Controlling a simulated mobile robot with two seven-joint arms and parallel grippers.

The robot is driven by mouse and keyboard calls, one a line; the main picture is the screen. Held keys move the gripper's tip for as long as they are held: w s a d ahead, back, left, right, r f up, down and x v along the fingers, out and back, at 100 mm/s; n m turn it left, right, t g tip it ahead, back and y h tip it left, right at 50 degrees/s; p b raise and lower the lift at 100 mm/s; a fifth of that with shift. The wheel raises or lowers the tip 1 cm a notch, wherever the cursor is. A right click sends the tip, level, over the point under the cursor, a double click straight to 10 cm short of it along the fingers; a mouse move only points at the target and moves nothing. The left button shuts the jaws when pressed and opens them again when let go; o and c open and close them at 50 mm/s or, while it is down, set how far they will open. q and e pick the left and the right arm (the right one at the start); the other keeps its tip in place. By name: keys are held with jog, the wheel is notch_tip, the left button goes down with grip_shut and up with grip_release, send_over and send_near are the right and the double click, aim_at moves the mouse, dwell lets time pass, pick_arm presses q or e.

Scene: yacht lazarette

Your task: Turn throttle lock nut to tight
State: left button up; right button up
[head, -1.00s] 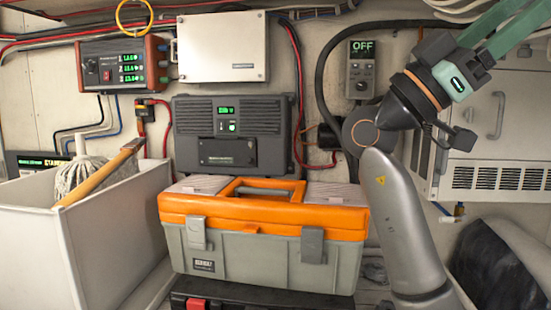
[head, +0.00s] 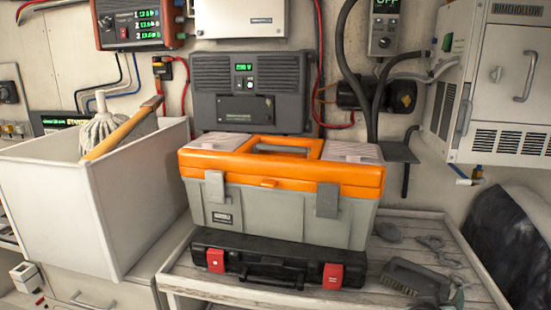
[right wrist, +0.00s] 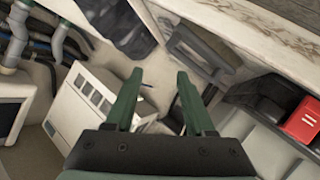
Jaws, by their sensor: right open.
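I cannot make out the throttle lock nut in either view. My right gripper (right wrist: 156,85) shows in the right wrist view with two green fingers spread well apart. Nothing is between the fingers, so it is open and empty. Beyond it are a white vented cabinet (right wrist: 92,101) and the wall area, seen at a tilt. The right gripper cannot be made out in the head view now. My left gripper is in neither view.
An orange and grey toolbox (head: 282,190) and a black case (head: 270,262) stand on a pale wooden worktop (head: 400,250) with loose hardware. A white bin (head: 140,200) with a mop is at left. A white vented cabinet (head: 497,75) hangs at right.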

jog(key=s+a+f+n+g+y, duration=0.1)
jog(key=s+a+f+y, duration=0.2)
jog(key=s+f, duration=0.3)
jog(key=s+a+f+n+g+y, duration=0.25)
jog(key=s+f, duration=0.25)
jog(key=f, duration=0.3)
jog(key=s+a+f+n+g+y, duration=0.1)
jog(key=s+a+f+y, duration=0.25)
jog(key=s, duration=0.35)
jog(key=s+a+f+n+g+y, duration=0.1)
jog(key=s+a+f+g+y, duration=0.1)
jog(key=s+a, duration=0.3)
jog(key=w+a+f+t+y, duration=0.1)
jog(key=w+a+f+t, duration=0.2)
jog(key=f+t, duration=0.3)
jog(key=shift+f+y, duration=0.3)
jog(key=shift+f, duration=2.2)
jog(key=shift+m, duration=0.25)
